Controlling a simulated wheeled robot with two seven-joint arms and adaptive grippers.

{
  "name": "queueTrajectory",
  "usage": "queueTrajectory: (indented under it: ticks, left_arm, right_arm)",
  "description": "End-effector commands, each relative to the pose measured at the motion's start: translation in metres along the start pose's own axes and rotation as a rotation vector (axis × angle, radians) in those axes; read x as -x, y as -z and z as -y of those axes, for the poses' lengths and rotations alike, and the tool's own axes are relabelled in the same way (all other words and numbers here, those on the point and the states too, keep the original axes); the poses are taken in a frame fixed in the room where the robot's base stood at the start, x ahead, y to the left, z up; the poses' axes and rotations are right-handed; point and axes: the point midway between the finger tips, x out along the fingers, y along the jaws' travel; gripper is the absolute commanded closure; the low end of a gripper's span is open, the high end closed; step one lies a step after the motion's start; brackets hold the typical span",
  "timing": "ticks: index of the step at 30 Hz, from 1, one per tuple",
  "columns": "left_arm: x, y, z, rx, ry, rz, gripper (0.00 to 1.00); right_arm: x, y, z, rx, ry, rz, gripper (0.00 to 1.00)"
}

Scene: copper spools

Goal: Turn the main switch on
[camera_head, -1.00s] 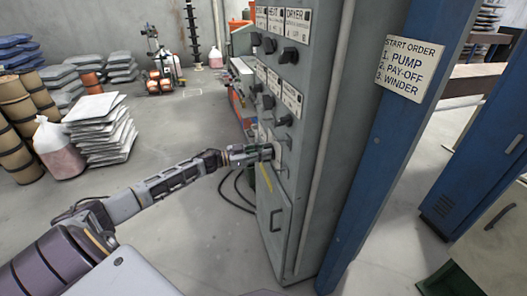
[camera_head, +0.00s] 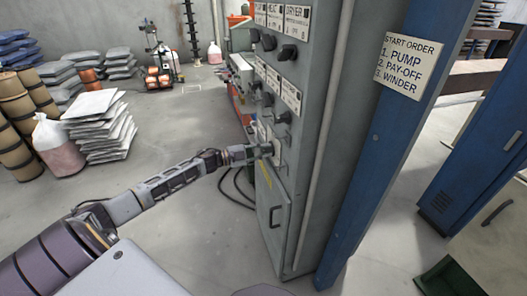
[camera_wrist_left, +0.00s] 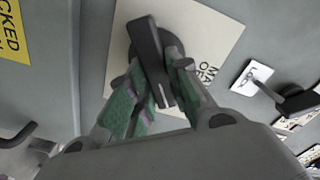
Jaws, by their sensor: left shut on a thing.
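The main switch (camera_wrist_left: 146,40) shows in the left wrist view as a black bar handle on a round dark base. It sits on a cream plate (camera_wrist_left: 212,32) whose lettering is partly cut off and starts "MA". My left gripper (camera_wrist_left: 158,98) has its green-padded fingers on both sides of the lower end of the handle, shut on it. In the head view my left gripper (camera_head: 262,151) is against the front of the grey cabinet (camera_head: 318,75), and it hides most of the switch. I cannot read the on or off position. My right gripper is not in view.
Other black knobs (camera_head: 288,52) sit above on the same panel. A cabinet door (camera_head: 272,215) is below. A blue post (camera_head: 375,165) with a start-order sign (camera_head: 409,66) stands to the right.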

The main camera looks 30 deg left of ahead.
Motion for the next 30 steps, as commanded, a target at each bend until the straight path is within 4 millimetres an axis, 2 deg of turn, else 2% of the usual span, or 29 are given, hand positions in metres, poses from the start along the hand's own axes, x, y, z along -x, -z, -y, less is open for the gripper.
queueTrajectory:
  ticks: [18,25,30]
  left_arm:
    - [0.0,-0.003,-0.009,-0.509,-0.001,-0.001,1.0]
    - [0.0,-0.003,-0.01,-0.613,-0.001,-0.001,1.0]
    - [0.0,-0.003,-0.01,-0.643,-0.002,-0.001,1.0]
  right_arm:
    - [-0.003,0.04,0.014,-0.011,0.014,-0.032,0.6]
    - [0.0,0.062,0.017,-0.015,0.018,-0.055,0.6]
    - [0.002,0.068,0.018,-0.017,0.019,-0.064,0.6]
